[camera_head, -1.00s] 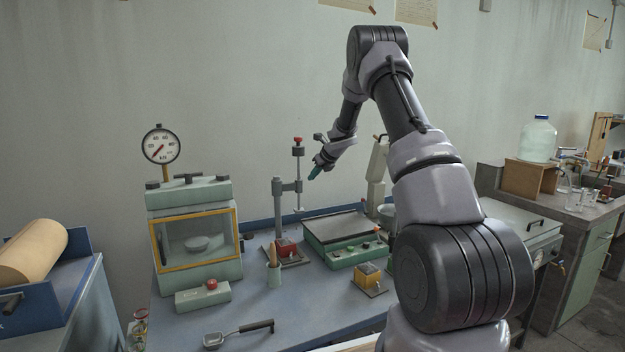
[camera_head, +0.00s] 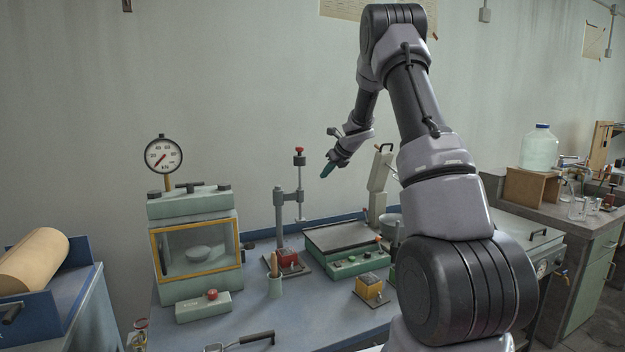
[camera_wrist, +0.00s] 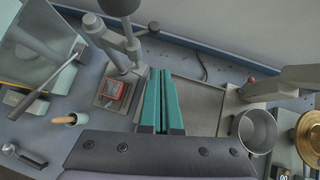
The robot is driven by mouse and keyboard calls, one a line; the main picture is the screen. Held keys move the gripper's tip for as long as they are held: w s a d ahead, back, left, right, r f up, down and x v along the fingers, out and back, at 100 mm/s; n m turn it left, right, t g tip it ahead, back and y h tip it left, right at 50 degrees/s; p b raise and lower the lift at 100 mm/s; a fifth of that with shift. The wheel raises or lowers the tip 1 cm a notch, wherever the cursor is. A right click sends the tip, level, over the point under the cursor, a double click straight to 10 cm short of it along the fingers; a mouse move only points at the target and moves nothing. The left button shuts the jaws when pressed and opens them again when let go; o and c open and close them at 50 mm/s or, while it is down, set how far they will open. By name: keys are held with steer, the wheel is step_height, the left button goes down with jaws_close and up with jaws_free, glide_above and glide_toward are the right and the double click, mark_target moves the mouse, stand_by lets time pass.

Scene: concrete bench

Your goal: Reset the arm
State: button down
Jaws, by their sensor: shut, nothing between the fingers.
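My gripper (camera_head: 327,170) hangs in the air above the bench, near the wall and to the right of the grey stand with the red knob (camera_head: 299,151). Its teal fingers also show in the wrist view (camera_wrist: 162,102), lying side by side. They are shut with nothing between them. In the head view my arm is raised, folded at a high elbow, with the forearm angled down and left. In the wrist view the fingers point over the flat-topped green device (camera_wrist: 203,105).
A metal pot (camera_wrist: 256,129) stands at the right in the wrist view.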

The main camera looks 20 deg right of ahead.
steer(key=s+d+r+m+t+h, duration=0.1)
steer(key=s+r+m+t+h, duration=0.15)
steer(key=r+m, duration=0.55)
steer(key=s+r+m+t+h, duration=0.15)
steer(key=s+r+m, duration=0.35)
steer(key=r, duration=0.5)
steer(key=s+r+m+h, duration=0.2)
steer(key=s+r+m, duration=0.4)
steer(key=s+m, duration=0.65)
steer(key=s+a+f+m+g+y, duration=0.1)
steer(key=s+a+m, duration=0.3)
steer(key=s, duration=0.5)
steer(key=s+a+f+m+g+y, duration=0.2)
steer(key=s+a+f+m, duration=0.1)
steer(key=s+m, duration=0.5)
steer(key=s+a+f+m+g+y, duration=0.1)
steer(key=s+a+m, duration=0.4)
steer(key=s, duration=0.6)
step_height(320, 180, down, 2)
steer(key=shift+a+m+g+y, duration=0.4)
steer(key=shift+m+y, duration=0.1)
steer(key=shift+m, duration=0.25)
